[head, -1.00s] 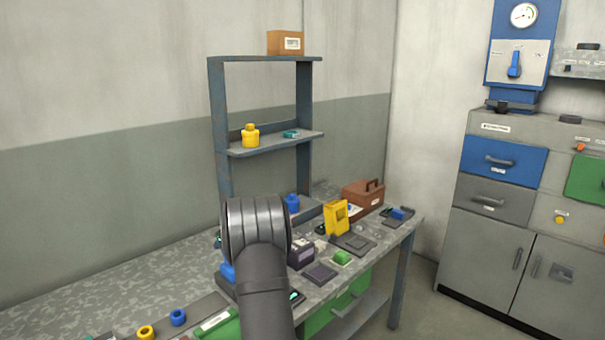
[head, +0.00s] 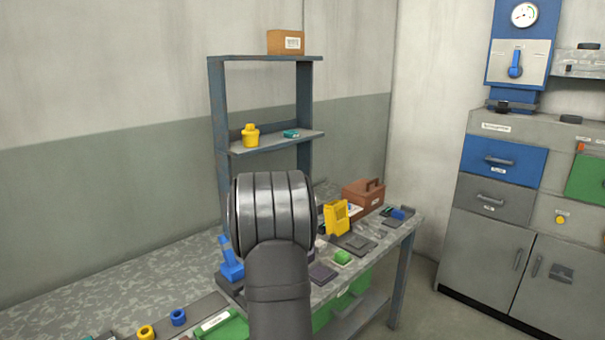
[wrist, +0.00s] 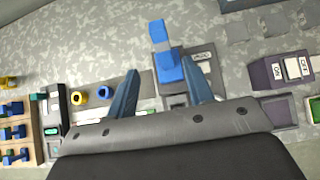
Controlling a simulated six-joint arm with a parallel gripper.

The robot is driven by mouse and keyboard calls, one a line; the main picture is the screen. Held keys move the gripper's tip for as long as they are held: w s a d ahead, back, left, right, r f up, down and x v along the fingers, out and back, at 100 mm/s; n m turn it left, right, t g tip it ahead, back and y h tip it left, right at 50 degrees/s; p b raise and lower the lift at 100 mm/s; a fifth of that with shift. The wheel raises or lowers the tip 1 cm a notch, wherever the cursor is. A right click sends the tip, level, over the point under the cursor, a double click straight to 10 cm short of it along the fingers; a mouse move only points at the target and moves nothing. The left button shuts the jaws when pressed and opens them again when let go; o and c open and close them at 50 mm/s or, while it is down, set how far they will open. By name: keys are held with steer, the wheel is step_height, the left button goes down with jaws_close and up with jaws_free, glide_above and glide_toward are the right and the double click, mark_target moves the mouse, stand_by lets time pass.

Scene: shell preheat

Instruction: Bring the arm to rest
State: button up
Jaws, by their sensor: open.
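My gripper shows in the wrist view (wrist: 160,90) as two blue-grey fingers set well apart, open, with nothing between their tips. Beyond them lies the grey speckled workbench (wrist: 110,40). A blue lever (wrist: 167,65) on a dark base shows near the right finger; I cannot tell the gap between them. In the head view my arm stands in front of the workbench (head: 130,275), and its thick dark joint covers part of the bench top. The gripper itself is hidden there. The blue lever (head: 231,262) shows just left of the arm.
A yellow holder (head: 336,217), a brown toolbox (head: 364,194) and a green button (head: 343,257) stand right of my arm. A blue shelf frame (head: 217,130) rises behind it. Blue (head: 178,316) and yellow (head: 146,332) rings lie at front left. The bench's left rear is clear.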

mark_target(227, 245)
steer(key=x, duration=1.4)
steer(key=shift+a, duration=0.1)
steer(key=shift+s+d+r, duration=0.15)
steer(key=shift+d, duration=0.05)
steer(key=shift+s+d+r+t+y, duration=0.15)
steer(key=shift+s+d+t+y, duration=0.2)
steer(key=shift+t+y, duration=0.25)
steer(key=shift+d, duration=0.1)
steer(key=shift+s+d+t+y, duration=0.25)
steer(key=shift+s+t+y, duration=0.05)
steer(key=shift+t+y, duration=0.1)
steer(key=shift+s+d+r+t+y, duration=0.15)
steer(key=shift+s+d+t+y, duration=0.8)
steer(key=shift+t+y, duration=0.25)
stand_by(0.3)
